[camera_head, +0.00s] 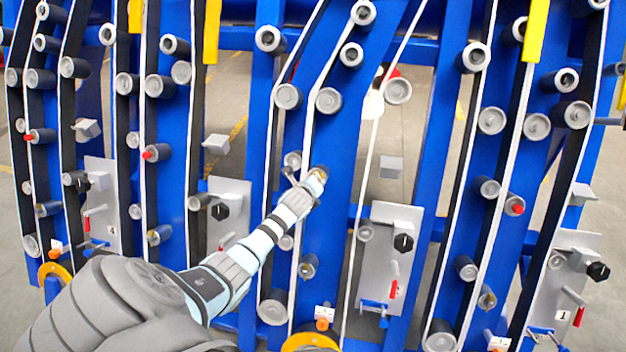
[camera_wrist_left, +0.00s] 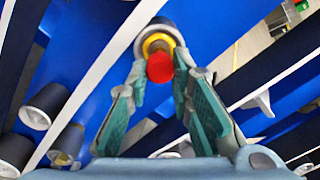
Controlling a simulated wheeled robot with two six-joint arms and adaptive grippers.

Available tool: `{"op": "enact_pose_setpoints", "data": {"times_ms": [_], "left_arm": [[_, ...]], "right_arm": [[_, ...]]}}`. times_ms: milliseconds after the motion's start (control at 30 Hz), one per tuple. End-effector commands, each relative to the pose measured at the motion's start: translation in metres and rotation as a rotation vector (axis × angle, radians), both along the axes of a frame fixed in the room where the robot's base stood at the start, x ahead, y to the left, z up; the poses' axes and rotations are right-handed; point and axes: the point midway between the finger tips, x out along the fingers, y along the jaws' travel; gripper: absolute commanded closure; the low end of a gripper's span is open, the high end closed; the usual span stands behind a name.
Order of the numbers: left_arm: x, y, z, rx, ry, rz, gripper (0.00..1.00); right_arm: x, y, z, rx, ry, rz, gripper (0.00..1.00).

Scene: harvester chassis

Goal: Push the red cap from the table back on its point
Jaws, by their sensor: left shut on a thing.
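The red cap (camera_wrist_left: 160,68) shows between my left gripper's fingertips in the left wrist view. My left gripper (camera_head: 312,184) is shut on the cap. Directly behind the cap is a yellow ring on the end of a dark roller (camera_wrist_left: 158,28), which is the point it faces. The cap looks lined up with this point, but I cannot tell whether they touch. In the head view my gripper hides the cap, and the fingertips are at the blue middle panel. My right gripper is in neither view. No table shows.
Blue upright panels (camera_head: 340,150) carry many grey rollers and white belts around my left arm. Other red caps sit on rollers at left (camera_head: 149,154) and right (camera_head: 518,208). A grey plate (camera_head: 385,245) with a black knob stands right of my gripper.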

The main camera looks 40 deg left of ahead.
Motion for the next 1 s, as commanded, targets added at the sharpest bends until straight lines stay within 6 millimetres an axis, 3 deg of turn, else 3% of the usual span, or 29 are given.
{"op": "enact_pose_setpoints", "data": {"times_ms": [467,1000], "left_arm": [[0.0000,-0.0002,0.0005,0.000,0.000,0.000,0.91],[0.0047,0.0023,-0.0044,0.000,-0.001,-0.001,0.91]], "right_arm": [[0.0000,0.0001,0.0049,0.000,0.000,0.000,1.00],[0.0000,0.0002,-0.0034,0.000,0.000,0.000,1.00]]}}
